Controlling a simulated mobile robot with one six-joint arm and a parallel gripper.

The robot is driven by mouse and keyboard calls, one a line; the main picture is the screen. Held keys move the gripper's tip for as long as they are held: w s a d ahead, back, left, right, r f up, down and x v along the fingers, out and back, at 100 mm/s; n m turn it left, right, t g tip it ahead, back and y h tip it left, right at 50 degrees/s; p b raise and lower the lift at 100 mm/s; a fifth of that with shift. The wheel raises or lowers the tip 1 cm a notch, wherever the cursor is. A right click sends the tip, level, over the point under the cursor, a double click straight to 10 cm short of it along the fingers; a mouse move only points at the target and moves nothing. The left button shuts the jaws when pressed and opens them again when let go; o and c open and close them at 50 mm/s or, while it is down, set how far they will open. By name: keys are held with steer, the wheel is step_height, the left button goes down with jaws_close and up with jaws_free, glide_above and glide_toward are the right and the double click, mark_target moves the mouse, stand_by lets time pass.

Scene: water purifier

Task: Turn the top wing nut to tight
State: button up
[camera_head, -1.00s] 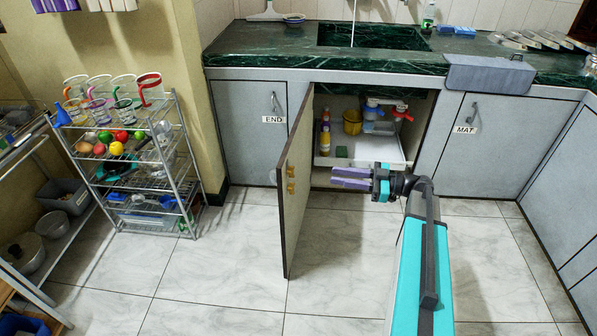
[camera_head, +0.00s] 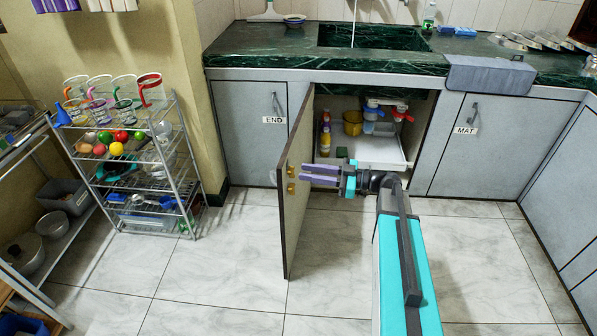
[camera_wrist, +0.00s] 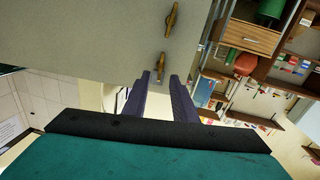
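Two brass wing nuts sit on the inside face of the open cabinet door (camera_head: 297,140). The top wing nut (camera_head: 291,171) is above the lower wing nut (camera_head: 291,187). The wrist view is upside down, so the top wing nut (camera_wrist: 162,70) is the one nearest my fingertips and the lower wing nut (camera_wrist: 171,20) is farther up the picture. Both wings run roughly upright. My gripper (camera_head: 303,173) points left at the door, its purple fingers parted. In the wrist view my gripper (camera_wrist: 160,77) lines up with the top wing nut between its tips; contact cannot be told.
The open cabinet holds a white tray (camera_head: 374,152) with a yellow cup (camera_head: 353,123) and bottles. A wire rack (camera_head: 180,185) stands left of the door. The closed cabinet door (camera_head: 473,150) is at right. Tiled floor (camera_head: 225,255) in front is clear.

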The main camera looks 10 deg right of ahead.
mark_target(292, 172)
steer(key=shift+x, duration=1.95)
steer(key=shift+c, duration=0.4)
jaws_close()
